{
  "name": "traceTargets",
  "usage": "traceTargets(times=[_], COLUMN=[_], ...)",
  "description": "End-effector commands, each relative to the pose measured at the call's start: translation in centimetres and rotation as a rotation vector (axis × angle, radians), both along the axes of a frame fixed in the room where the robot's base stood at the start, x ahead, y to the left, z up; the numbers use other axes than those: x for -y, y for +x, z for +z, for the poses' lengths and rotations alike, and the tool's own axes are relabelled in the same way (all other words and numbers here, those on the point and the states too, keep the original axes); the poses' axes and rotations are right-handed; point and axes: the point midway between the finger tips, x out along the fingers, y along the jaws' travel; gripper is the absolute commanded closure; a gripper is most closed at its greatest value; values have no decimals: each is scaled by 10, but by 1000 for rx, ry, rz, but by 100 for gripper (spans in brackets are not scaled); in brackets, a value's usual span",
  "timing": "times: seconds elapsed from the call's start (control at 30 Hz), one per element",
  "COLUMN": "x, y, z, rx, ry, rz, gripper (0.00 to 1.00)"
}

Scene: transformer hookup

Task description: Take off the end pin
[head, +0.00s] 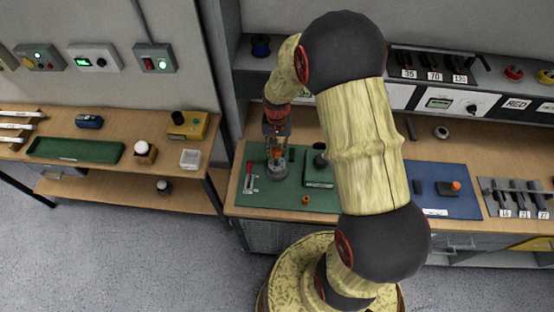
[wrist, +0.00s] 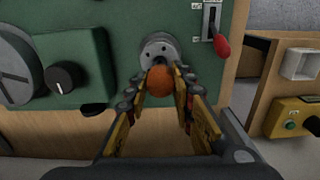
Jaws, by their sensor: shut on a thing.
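The orange round head of a pin (wrist: 160,80), which I take to be the end pin, sits between my fingers in the wrist view. My gripper (wrist: 165,86) is shut on it from both sides. Just beyond it is a round grey metal fixture (wrist: 158,49) with small holes in its face. In the head view the gripper (head: 277,149) points down over this grey fixture (head: 278,172) on the green mat (head: 250,205). The pin's lower part is hidden, so I cannot tell whether it is still seated in the fixture.
A red-handled lever (wrist: 222,45) stands beside the fixture. A green box with a black knob (wrist: 66,77) is on its other side. A small orange ring (head: 305,200) lies on the mat. A blue mat (head: 440,203) is to the right; a side bench (head: 110,178) stands left across a gap.

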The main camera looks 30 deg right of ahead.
Motion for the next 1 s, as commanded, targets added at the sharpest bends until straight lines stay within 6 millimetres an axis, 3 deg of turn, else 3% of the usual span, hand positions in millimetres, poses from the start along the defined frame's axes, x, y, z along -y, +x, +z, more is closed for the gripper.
traceTargets(times=[0.23, 0.8, 1.0], x=[0, 0, 0], y=[0, 0, 0], z=[7, 48, 50], rx=[1, 1, 0], ry=[-1, -1, 0], rz=[0, 0, 0], gripper=[100, 100, 100])
